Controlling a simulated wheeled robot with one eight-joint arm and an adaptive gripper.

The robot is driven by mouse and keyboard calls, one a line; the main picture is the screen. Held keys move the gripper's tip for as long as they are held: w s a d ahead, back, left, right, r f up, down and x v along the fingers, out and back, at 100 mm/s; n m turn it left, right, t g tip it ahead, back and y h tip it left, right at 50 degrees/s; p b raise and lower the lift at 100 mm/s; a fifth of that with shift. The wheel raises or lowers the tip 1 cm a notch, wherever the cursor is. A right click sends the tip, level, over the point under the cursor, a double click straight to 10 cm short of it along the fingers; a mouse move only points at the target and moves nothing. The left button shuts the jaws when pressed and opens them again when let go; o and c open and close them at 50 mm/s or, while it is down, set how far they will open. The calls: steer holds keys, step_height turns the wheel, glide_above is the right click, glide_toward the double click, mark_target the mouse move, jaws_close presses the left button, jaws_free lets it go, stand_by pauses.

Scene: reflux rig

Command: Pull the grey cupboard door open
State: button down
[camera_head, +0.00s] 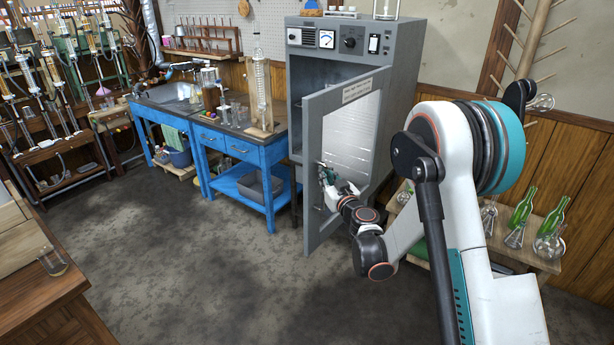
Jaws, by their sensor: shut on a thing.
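The grey cupboard (405,70) stands against the back wall, with a control panel of a dial, a knob and a switch on top. Its grey door (312,135) has a large glass pane and a label strip. The door stands ajar, swung out toward me, with the dark interior showing at its left. My gripper (326,175) is at the door's left edge, around mid-height, and is shut on the door's handle. The handle itself is mostly hidden by the fingers. My arm reaches in from the right, in front of the door's lower right part.
A blue workbench (265,205) with glassware stands just left of the cupboard. A low wooden shelf (545,262) with green bottles (523,208) and flasks is at the right. A wooden table (45,295) with a beaker is at the front left. The grey floor between is clear.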

steer(key=shift+s+d, duration=1.05)
steer(key=shift+s, duration=0.05)
steer(key=c, duration=1.7)
jaws_free()
steer(key=shift+s+a, duration=0.1)
steer(key=shift+a, duration=0.15)
steer(key=shift+o, duration=0.2)
steer(key=shift+d, duration=0.2)
steer(key=v, duration=0.7)
steer(key=shift+s+d, duration=0.1)
steer(key=shift+r, duration=0.1)
